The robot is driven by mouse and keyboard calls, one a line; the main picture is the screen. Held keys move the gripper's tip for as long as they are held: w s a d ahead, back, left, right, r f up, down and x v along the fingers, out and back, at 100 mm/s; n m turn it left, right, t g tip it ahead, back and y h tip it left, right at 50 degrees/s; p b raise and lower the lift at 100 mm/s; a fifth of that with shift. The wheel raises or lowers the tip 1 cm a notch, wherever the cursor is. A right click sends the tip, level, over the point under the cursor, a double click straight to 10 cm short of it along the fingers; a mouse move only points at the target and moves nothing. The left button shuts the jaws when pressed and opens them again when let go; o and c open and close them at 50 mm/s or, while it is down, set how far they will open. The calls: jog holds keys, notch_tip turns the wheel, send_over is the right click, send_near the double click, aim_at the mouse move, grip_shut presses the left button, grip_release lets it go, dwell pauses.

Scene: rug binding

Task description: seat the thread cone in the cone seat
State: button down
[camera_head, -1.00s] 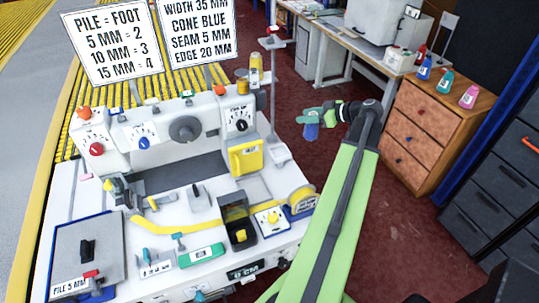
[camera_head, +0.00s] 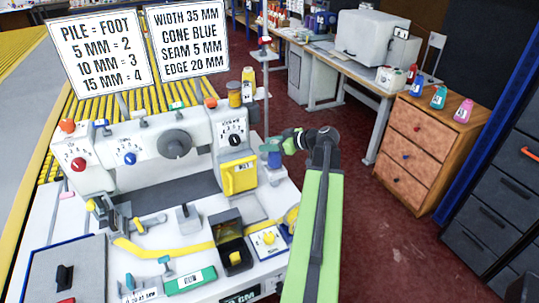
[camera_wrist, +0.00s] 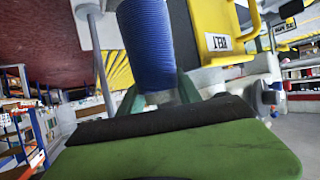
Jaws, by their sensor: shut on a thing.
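The blue thread cone (camera_head: 272,158) is held by my gripper (camera_head: 284,146) beside the right end of the white sewing machine. In the wrist view the ribbed blue cone (camera_wrist: 147,42) stands out from between my two greenish fingers (camera_wrist: 160,97), which are shut on it. In the head view the cone is small and overlaps the lower part of the thread stand (camera_head: 266,95), whose pale base (camera_head: 277,178) shows just below it. I cannot clearly make out the cone seat there or tell whether the cone touches it.
The yellow machine cover (camera_head: 238,177) is close to the left of the cone. A yellow spool (camera_head: 248,85) and an amber one (camera_head: 234,95) stand on the machine top. Several coloured containers stand on the wooden drawer cabinet (camera_head: 425,140). Red floor is open right of my arm.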

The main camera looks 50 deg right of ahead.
notch_tip(320, 180, down, 4)
jog(key=b, duration=0.2)
jog(key=shift+r+b, duration=0.1)
jog(key=shift+b, duration=0.3)
jog(key=shift+r, duration=0.2)
jog(key=shift+f, duration=0.15)
jog(key=c, duration=0.8)
grip_release()
jog(key=shift+c, duration=0.2)
